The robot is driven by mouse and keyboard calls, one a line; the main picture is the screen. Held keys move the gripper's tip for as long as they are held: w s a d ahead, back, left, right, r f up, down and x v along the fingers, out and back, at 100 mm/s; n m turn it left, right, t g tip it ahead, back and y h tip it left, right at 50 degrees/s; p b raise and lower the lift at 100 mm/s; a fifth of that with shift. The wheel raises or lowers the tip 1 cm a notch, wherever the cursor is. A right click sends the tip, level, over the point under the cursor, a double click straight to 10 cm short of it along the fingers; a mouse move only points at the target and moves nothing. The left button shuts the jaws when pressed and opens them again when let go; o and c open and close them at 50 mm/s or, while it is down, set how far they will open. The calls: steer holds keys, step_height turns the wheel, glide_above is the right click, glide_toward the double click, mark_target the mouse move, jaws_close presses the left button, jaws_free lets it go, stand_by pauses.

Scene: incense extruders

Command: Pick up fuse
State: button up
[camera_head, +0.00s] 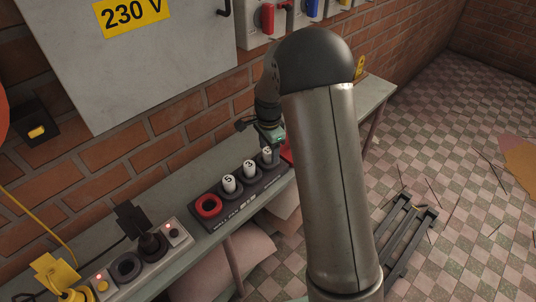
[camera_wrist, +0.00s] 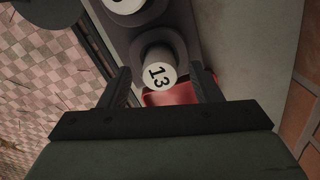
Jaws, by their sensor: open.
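Several white fuses with dark numbers stand in a dark holder (camera_head: 232,206) on the narrow shelf. In the head view, one fuse (camera_head: 229,184) reads 5 and another fuse (camera_head: 249,168) reads 3. A further fuse (camera_head: 267,153) sits at the holder's far end, close to my gripper. In the wrist view, the fuse marked 13 (camera_wrist: 158,76) stands in its round socket, between and just beyond my gripper's fingertips (camera_wrist: 162,80). My gripper is open, with one finger on each side, and no grip on the fuse shows. Its fingers are mostly hidden in the head view.
An empty red-ringed socket (camera_head: 208,206) is at the holder's near end. A red object (camera_head: 287,150) lies just past the far end. A socket strip (camera_head: 140,262) with plugs is at the near left. A grey cabinet (camera_head: 140,60) and brick wall stand behind the shelf.

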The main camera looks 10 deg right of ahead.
steer(key=shift+f, duration=0.75)
steer(key=c, duration=1.1)
steer(key=shift+r, duration=0.2)
